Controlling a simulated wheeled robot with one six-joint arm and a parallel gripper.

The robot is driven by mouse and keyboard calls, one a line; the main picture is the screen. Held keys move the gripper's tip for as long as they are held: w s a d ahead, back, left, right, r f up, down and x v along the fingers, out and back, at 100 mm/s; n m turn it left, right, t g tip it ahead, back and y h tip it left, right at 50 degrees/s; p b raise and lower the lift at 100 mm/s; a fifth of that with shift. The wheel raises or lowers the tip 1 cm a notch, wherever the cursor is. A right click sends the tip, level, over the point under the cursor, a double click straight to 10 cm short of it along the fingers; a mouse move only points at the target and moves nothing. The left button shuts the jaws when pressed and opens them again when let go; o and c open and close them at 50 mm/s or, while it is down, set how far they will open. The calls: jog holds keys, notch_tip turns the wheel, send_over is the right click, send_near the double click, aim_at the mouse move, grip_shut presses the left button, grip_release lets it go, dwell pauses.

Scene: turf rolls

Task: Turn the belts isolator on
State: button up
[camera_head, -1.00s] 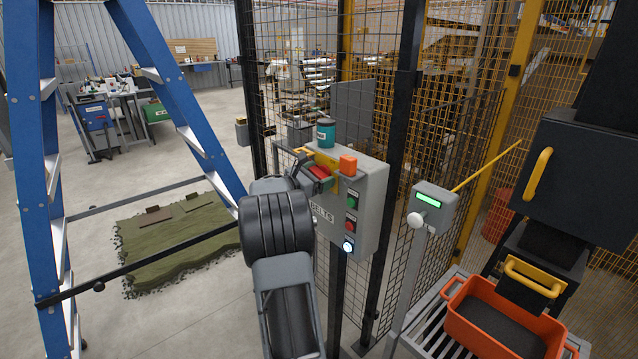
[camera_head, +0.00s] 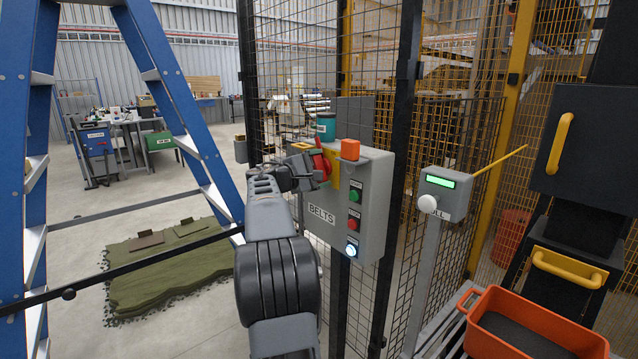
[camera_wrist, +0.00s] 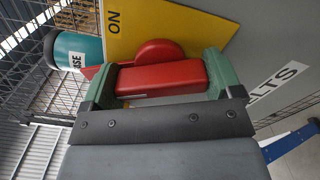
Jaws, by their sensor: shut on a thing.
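The belts isolator is a red handle (camera_head: 323,162) on a yellow plate (camera_head: 334,172), on the left face of the grey BELTS box (camera_head: 372,205). In the wrist view the red handle (camera_wrist: 160,77) lies between the green fingers of my gripper (camera_wrist: 158,84), which is shut on it. The word ON shows on the yellow plate (camera_wrist: 190,25) at upper left of the handle. The handle's round hub shows behind the bar. In the head view my gripper (camera_head: 312,170) is at the plate and partly covers it.
A teal tin (camera_head: 326,128) stands by the box top, beside an orange block (camera_head: 349,148). Green, red and lit white buttons are on the box front. A blue ladder (camera_head: 190,110) stands left of my arm. Mesh fence is behind; a grey post box (camera_head: 445,193) stands right.

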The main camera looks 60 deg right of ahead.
jog(key=m+b, duration=0.2)
jog(key=m, duration=0.1)
jog(key=m+b, duration=0.1)
jog(key=b, duration=0.1)
jog(key=shift+f+m, duration=0.25)
jog(key=shift+m, duration=0.15)
jog(key=shift+r+m, duration=0.1)
jog(key=shift+m, duration=0.2)
jog(key=o, duration=0.7)
jog(key=shift+o, duration=0.2)
jog(key=shift+a, duration=0.1)
jog(key=v, duration=1.3)
jog(key=shift+a+b, duration=0.25)
jog(key=shift+b, duration=0.1)
jog(key=shift+w+r, duration=0.1)
jog(key=shift+w, duration=0.05)
